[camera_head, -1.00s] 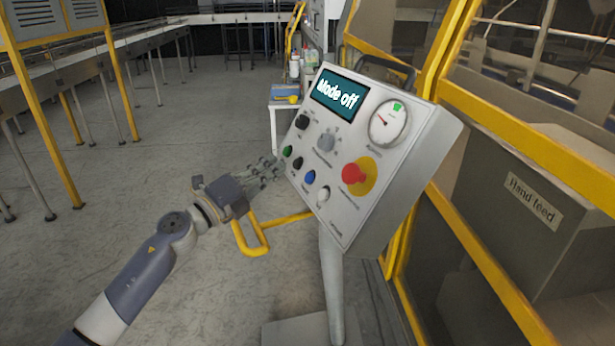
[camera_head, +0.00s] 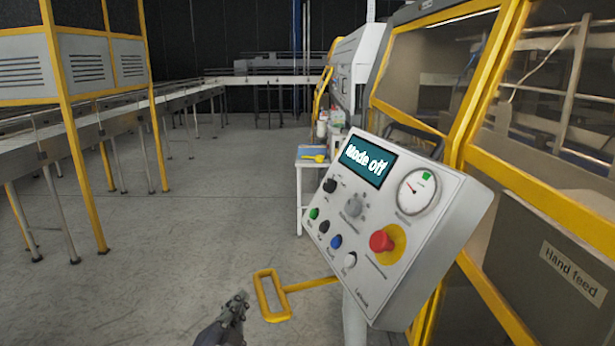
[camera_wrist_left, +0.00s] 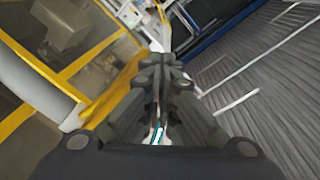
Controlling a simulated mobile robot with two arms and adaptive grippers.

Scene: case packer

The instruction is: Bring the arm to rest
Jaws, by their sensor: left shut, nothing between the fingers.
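My left gripper (camera_head: 236,306) is low in the head view, just left of the yellow bar under the control panel. Its fingers are together and hold nothing; they also show closed in the left wrist view (camera_wrist_left: 160,75). Most of the left arm is out of the head view. The control panel (camera_head: 385,265) stands to the right, tilted on its post and apart from the gripper. My right gripper is not in view.
A yellow bar loop (camera_head: 272,297) sticks out at the panel's post. A yellow-framed machine with a "Hand feed" box (camera_head: 570,270) fills the right side. A small table (camera_head: 312,163) stands behind the panel. A conveyor (camera_head: 60,150) runs along the left. The floor between is clear.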

